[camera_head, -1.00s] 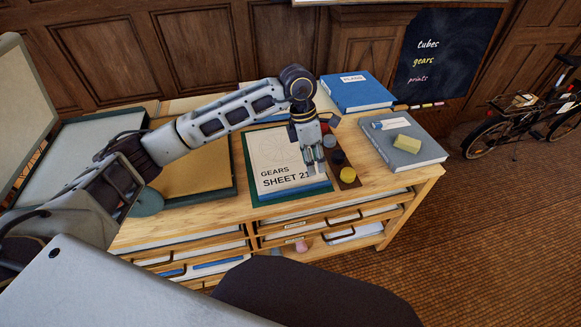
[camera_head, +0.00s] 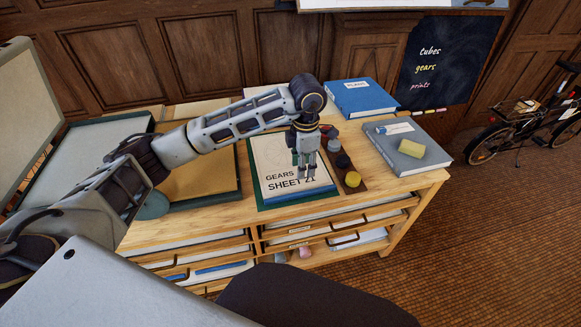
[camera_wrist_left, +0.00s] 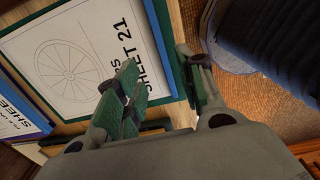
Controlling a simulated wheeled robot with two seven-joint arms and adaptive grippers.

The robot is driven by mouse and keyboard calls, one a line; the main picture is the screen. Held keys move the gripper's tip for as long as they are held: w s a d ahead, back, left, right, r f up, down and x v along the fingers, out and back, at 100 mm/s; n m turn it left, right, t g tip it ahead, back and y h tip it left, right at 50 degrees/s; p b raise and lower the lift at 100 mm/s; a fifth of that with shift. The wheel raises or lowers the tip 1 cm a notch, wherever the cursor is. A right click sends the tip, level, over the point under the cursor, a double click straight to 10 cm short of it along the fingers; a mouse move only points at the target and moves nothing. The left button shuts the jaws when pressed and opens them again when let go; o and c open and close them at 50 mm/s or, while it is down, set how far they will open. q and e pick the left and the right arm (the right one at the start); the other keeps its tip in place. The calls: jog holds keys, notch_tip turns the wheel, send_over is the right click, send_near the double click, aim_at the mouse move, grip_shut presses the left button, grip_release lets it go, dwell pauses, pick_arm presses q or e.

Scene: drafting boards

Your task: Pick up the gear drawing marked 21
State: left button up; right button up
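The gear drawing (camera_head: 277,162) is a white sheet with a thin blue edge, printed "GEARS SHEET 21". It lies on a green board (camera_head: 252,182) on the wooden cabinet top. In the left wrist view the drawing (camera_wrist_left: 35,48) shows a spoked wheel outline and "SHEET 21". My left gripper (camera_head: 306,172) points down over its front right part and covers some of the number. In the left wrist view the gripper (camera_wrist_left: 162,90) has its fingers apart, with nothing held between them. I cannot tell whether the fingertips touch the sheet. My right gripper is not in view.
Right of the drawing is a dark strip with round pots, including a yellow one (camera_head: 353,179). A grey book (camera_head: 408,162) bears a yellow block (camera_head: 411,149). A blue book (camera_head: 362,98) lies behind. Another sheet (camera_wrist_left: 15,110) shows in the left wrist view.

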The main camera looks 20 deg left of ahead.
pick_arm(q)
send_over(301, 193)
jog(key=shift+w+f, duration=0.2)
jog(key=shift+f, duration=3.3)
jog(key=shift+s+f, duration=0.1)
jog(key=shift+f, duration=2.5)
grip_shut()
